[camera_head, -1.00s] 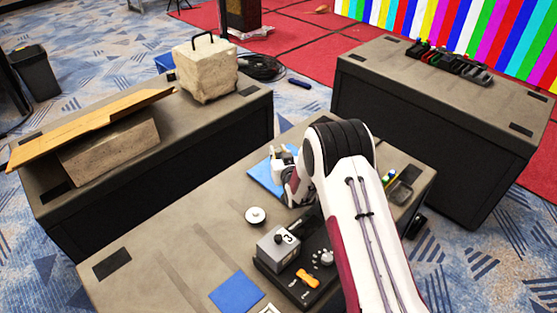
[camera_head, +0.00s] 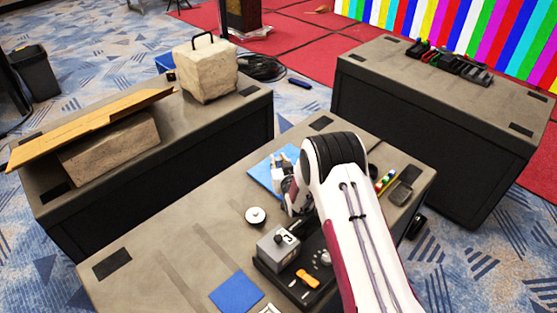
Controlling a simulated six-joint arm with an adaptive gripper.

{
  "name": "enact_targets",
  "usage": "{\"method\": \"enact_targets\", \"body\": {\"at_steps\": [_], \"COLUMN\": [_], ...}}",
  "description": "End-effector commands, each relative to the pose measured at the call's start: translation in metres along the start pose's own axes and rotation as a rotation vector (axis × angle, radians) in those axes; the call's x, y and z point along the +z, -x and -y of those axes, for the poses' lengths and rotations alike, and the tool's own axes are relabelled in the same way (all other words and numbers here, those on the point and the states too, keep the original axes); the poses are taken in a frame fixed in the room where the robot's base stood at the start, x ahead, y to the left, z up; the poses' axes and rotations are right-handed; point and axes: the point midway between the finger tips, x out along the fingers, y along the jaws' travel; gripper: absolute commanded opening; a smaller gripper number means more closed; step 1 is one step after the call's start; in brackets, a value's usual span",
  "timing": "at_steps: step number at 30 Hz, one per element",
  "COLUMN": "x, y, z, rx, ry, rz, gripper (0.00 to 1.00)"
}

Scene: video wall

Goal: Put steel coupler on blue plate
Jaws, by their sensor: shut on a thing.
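My gripper (camera_head: 289,200) is over the front table, left of my white arm, beside and partly over a blue sheet (camera_head: 262,174). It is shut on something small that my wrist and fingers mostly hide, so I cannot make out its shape. A second blue flat square (camera_head: 236,292) lies bare near the table's front edge. I cannot tell which of the two is the blue plate. I cannot pick out the steel coupler with certainty. Small silvery parts (camera_head: 323,258) sit on a black board (camera_head: 298,285), partly behind my arm.
A grey box with a black knob (camera_head: 276,251) and an orange piece (camera_head: 307,278) are on the black board. A white round disc (camera_head: 255,215) lies left of my gripper.

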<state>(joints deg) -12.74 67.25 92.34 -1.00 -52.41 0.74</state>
Motion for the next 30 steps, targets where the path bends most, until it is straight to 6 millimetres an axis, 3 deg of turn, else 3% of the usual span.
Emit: {"method": "enact_targets", "body": {"at_steps": [1,2,3,4,19,30], "x": [0.001,0.001,0.001,0.001,-0.003,-0.002], "y": [0.0,0.0,0.0,0.0,0.001,0.023], "z": [0.0,0.0,0.0,0.0,0.0,0.0], "rx": [0.0,0.0,0.0,0.0,0.0,0.0], "ry": [0.0,0.0,0.0,0.0,0.0,0.0], "rz": [-0.001,0.0,0.0,0.0,0.0,0.002], "gripper": [0.0,0.23,0.33,0.35,0.35,0.35]}}
